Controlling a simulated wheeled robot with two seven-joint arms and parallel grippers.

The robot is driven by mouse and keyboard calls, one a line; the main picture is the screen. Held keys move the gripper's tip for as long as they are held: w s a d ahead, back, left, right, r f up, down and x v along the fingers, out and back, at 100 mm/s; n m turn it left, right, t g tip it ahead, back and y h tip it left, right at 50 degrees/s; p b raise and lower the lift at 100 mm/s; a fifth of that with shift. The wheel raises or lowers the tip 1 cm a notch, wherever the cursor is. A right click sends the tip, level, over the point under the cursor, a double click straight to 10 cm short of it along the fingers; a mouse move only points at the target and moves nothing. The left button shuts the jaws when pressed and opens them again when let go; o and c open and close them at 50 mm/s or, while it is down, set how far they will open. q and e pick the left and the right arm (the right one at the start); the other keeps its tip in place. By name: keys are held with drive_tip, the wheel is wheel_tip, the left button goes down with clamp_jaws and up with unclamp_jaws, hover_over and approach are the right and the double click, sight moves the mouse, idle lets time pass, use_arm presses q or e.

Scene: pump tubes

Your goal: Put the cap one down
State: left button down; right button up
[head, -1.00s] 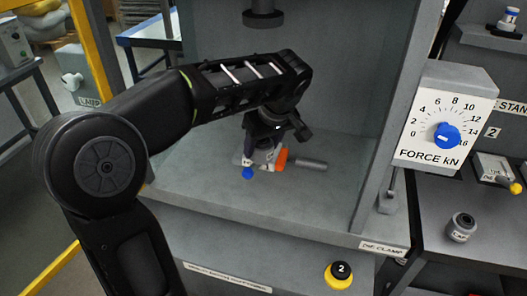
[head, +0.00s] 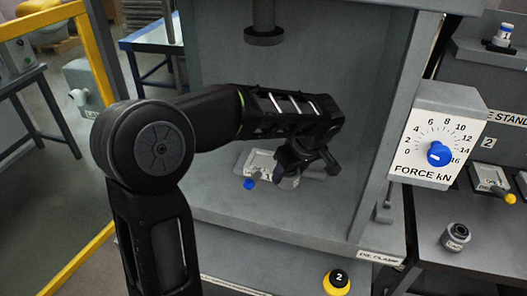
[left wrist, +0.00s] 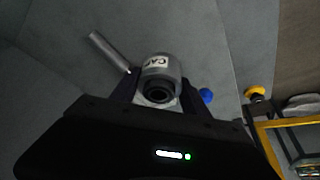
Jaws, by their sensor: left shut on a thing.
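My left gripper (head: 288,172) is low inside the press bay, in front of a small fixture. In the left wrist view its fingers (left wrist: 160,88) are shut around a grey cylindrical cap (left wrist: 162,68) with a white label reading "CAP". The cap's round dark opening faces the wrist camera. In the head view a grey part of the cap (head: 289,183) shows just under the fingers. I cannot tell whether the cap touches the bay floor. My right gripper is not in view.
The pale fixture (head: 259,161) has a blue knob (head: 249,184) and a grey rod (left wrist: 108,50). The press ram (head: 264,36) hangs above. A force dial box (head: 437,135) is at the right. The front bay floor (head: 300,222) is clear. Another grey cylinder (head: 456,236) stands outside.

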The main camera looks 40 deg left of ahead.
use_arm(q)
drive_tip(key=w+a+p, duration=0.1)
drive_tip(key=a, duration=0.2)
drive_tip(key=w+a+p, duration=0.1)
drive_tip(key=w+a, duration=0.1)
drive_tip(key=a, duration=0.2)
drive_tip(key=w+a+p, duration=0.1)
drive_tip(key=w+a, duration=0.1)
drive_tip(key=a, duration=0.2)
drive_tip(key=shift+w+a, duration=0.25)
drive_tip(key=shift+a+r+p, duration=0.1)
drive_tip(key=shift+p, duration=0.2)
drive_tip(key=shift+w+a, duration=0.25)
drive_tip(key=shift+a, duration=0.2)
wheel_tip(320, 180, down, 3)
drive_tip(key=shift+f+p, duration=0.2)
drive_tip(key=shift+p, duration=0.6)
drive_tip(key=shift+d+f, duration=0.1)
drive_tip(key=shift+f+b, duration=0.25)
drive_tip(key=shift+b, duration=0.15)
drive_tip(key=c, duration=0.6)
unclamp_jaws()
